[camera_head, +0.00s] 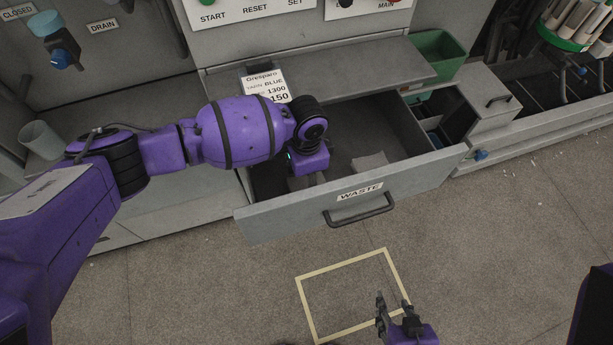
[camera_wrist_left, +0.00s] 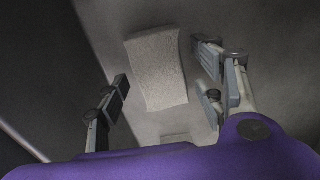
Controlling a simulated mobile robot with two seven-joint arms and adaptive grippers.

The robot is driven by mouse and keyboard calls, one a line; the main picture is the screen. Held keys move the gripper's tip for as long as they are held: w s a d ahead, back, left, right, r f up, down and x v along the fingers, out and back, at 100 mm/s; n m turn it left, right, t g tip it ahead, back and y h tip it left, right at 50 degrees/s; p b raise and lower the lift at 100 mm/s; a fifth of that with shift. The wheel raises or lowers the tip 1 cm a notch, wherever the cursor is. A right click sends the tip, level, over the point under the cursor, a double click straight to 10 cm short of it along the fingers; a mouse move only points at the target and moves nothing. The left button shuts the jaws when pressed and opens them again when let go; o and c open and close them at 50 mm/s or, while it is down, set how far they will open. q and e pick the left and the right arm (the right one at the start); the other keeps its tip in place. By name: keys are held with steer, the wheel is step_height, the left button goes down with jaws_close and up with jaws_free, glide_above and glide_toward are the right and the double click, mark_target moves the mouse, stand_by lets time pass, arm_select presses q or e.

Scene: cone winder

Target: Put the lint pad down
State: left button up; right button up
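The waste drawer (camera_head: 425,178) is pulled open. My left gripper (camera_head: 306,174) reaches down inside its left part, its fingers mostly hidden in the head view. In the left wrist view, a pale grey lint pad (camera_wrist_left: 157,68) lies on the drawer floor, seen between the spread fingers of the left gripper (camera_wrist_left: 165,95). A gap shows on both sides of the pad, so the gripper is open. A pale pad-like piece (camera_head: 370,161) shows at the drawer's middle in the head view. My right gripper (camera_head: 395,306) is open and empty above the floor.
A yellow floor outline (camera_head: 340,262) lies in front of the drawer. A label card (camera_head: 265,85) stands at the shelf edge above the drawer. A green bin (camera_head: 437,55) is at the shelf's right end. The floor at right is free.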

arm_select(q)
step_height(320, 180, up, 12)
steer(key=p, duration=0.1)
steer(key=shift+r, duration=0.2)
arm_select(e)
steer(key=shift+w+r, duration=0.1)
steer(key=shift+r, duration=0.6)
steer(key=shift+w, duration=0.15)
